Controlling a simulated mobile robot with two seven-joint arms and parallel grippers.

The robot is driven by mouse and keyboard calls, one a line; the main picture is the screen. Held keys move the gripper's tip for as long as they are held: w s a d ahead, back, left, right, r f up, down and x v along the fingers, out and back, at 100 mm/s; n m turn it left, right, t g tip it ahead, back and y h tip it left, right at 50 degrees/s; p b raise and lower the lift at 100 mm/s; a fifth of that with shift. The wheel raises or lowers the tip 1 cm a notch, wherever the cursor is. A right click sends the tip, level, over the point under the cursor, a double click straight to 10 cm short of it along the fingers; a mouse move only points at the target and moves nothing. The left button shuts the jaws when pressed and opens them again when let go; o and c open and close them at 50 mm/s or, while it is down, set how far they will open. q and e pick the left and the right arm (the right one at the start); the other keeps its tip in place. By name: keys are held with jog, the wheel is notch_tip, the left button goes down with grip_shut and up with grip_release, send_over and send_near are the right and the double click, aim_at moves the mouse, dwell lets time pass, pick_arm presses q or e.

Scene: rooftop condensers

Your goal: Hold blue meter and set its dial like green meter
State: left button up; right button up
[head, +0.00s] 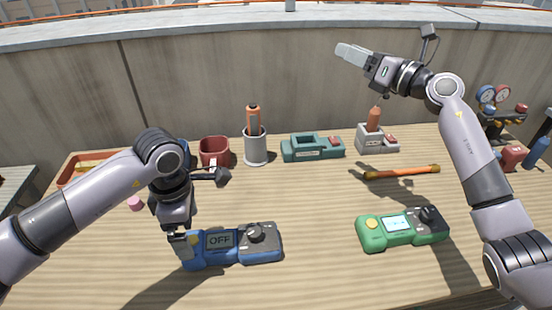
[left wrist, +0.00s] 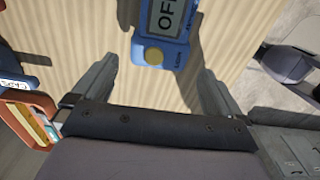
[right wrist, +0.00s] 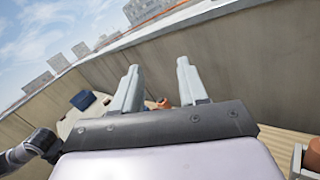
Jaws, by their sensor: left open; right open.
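The blue meter (head: 232,246) lies on the wooden table at front left, its screen reading OFF and a dark dial (head: 257,233) on its right part. The green meter (head: 403,230) lies at front right with a lit screen, too small to read, and a dark dial (head: 430,214). My left gripper (head: 184,250) is open at the left end of the blue meter. In the left wrist view that end of the blue meter (left wrist: 163,35) lies ahead between the open fingers. My right gripper (head: 350,52) is open and empty, raised high above the back of the table.
Along the back stand a red cup (head: 214,151), a grey holder (head: 255,150) with an orange-handled tool, a teal case (head: 312,148) and a grey stand (head: 377,140). An orange bar (head: 402,173) lies behind the green meter. The table between the meters is clear.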

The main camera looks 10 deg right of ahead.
aim_at(193, 243)
jog(key=s+a+f+n+g, duration=0.4)
jog(key=a+n+g, duration=0.1)
jog(key=a, duration=0.3)
jog(key=s+a+f+n+g, duration=0.3)
jog(key=a+f+n+g, duration=0.15)
jog(key=a, duration=0.45)
pick_arm(q)
jog(key=shift+f, duration=3.6)
pick_arm(e)
jog(key=s+a+f+n+g+h, duration=0.2)
jog(key=s+f+n+g+h, duration=0.4)
jog(key=s+f, duration=0.4)
jog(key=shift+s+a+h, duration=0.4)
jog(key=shift+s+h, duration=0.15)
jog(key=shift+h, duration=0.05)
jog(key=shift+f+g, duration=0.1)
jog(key=shift+g, duration=0.15)
